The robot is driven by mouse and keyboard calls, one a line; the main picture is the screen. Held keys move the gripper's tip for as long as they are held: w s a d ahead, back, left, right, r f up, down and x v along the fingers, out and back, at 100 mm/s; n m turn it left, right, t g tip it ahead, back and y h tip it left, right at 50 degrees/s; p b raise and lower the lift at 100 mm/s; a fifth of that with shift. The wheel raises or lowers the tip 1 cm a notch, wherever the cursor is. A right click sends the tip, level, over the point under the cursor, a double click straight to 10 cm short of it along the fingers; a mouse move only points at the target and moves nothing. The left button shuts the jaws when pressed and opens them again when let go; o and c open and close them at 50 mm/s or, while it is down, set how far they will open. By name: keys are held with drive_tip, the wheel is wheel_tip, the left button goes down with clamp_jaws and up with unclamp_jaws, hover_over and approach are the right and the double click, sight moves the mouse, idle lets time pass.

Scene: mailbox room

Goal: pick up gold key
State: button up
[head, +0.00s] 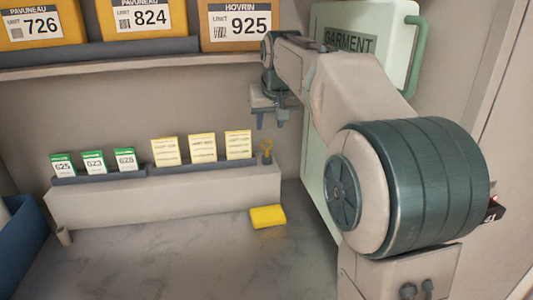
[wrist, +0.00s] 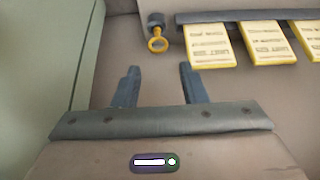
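The gold key (head: 267,147) stands upright in a small dark holder (head: 267,159) at the right end of the low ledge, ring end up. In the wrist view the key (wrist: 158,43) shows its ring beyond my fingertips, roughly centred between them, with its holder (wrist: 155,20) behind it. My gripper (head: 272,122) is open and empty, pointing down. In the head view it appears above the key. In the wrist view my gripper (wrist: 159,72) has its two dark fingers spread apart, and the key is not between them.
Yellow cards (head: 202,147) and green-topped cards (head: 93,162) stand in dark racks on the ledge (head: 170,198). A yellow block (head: 267,216) lies on the floor before it. The pale garment locker (head: 352,60) stands close at the right. A shelf of numbered boxes (head: 140,18) is above.

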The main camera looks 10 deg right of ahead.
sight(267, 150)
drive_tip(key=b+x, duration=0.1)
drive_tip(key=x, duration=1)
drive_tip(key=shift+w+d+f+b, duration=0.2)
drive_tip(key=shift+f+b, duration=0.1)
drive_tip(key=shift+b, duration=0.1)
drive_tip(key=c, duration=0.7)
